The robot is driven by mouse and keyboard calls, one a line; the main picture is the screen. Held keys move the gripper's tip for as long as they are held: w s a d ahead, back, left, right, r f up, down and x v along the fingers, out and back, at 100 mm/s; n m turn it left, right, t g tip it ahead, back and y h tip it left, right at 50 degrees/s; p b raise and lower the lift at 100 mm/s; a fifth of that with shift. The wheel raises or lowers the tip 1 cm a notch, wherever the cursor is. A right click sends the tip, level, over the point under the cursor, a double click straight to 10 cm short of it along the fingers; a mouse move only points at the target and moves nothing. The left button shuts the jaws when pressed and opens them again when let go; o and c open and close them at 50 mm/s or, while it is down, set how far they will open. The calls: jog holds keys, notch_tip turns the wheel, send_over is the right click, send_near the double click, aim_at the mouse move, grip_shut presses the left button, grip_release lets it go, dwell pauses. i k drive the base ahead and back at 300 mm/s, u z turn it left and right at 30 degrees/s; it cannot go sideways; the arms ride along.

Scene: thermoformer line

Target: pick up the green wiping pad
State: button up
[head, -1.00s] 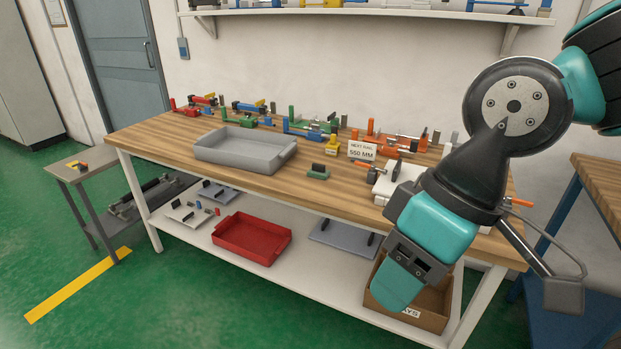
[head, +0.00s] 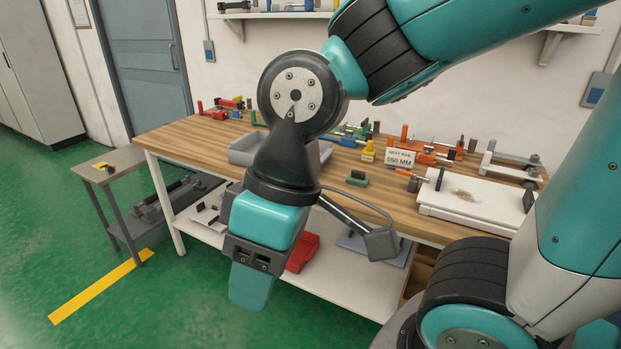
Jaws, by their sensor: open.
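The green wiping pad (head: 357,181), a small green block with a dark grip on top, lies on the wooden bench top (head: 390,205), right of the grey tray. Nothing covers it in the head view. My gripper (head: 250,285) hangs in front of the bench, left of the pad and lower in the picture, clearly apart from it. It is open, and nothing shows in it. Its fingertips are hard to make out from this angle.
My arm partly hides the grey tray (head: 240,155) and the red tray (head: 303,252) on the lower shelf. A small side table (head: 100,170) is at left.

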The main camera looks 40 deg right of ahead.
aim_at(356, 177)
jog(key=u, duration=0.1)
jog(key=i, duration=0.7)
jog(key=z, duration=0.75)
jog(key=i, duration=0.5)
jog(key=z, duration=0.55)
